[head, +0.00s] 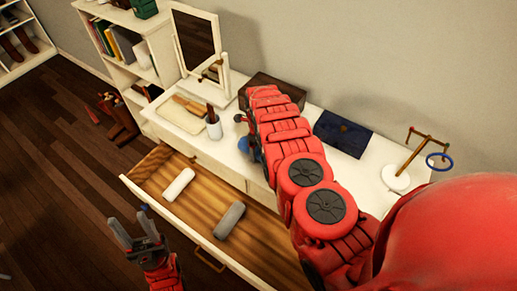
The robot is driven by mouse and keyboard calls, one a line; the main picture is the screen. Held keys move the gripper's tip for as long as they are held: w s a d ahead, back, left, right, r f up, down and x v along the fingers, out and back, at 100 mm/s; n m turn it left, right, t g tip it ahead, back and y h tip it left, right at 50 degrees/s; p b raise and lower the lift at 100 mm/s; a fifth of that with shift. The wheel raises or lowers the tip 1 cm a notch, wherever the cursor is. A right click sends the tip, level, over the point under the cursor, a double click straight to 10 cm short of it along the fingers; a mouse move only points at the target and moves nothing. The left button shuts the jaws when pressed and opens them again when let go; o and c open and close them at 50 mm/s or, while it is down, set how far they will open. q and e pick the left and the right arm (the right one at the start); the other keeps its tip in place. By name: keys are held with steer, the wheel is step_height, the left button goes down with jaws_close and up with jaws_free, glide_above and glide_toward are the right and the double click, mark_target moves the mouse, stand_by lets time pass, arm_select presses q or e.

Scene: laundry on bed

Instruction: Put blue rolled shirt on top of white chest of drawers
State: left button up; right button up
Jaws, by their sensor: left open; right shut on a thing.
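The white chest of drawers (302,112) stands against the wall, its top drawer (172,228) pulled open. My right arm reaches across its top from the right. My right gripper (246,134), mostly hidden by the arm, is shut on the blue rolled shirt (244,146). Only a small part of the shirt shows, over the front part of the top; I cannot tell if it touches the surface. My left gripper (133,231) is open and empty, in front of the open drawer at the lower left.
A white roll (179,184) and a grey roll (229,220) lie in the drawer. The top holds a mirror (196,42), a cup (214,127), a brown box (273,88), a dark blue folded item (342,132) and a stand (396,178). Bare top shows around the cup.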

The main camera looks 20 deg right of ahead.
steer(key=shift+f, duration=0.1)
steer(key=o, duration=1.4)
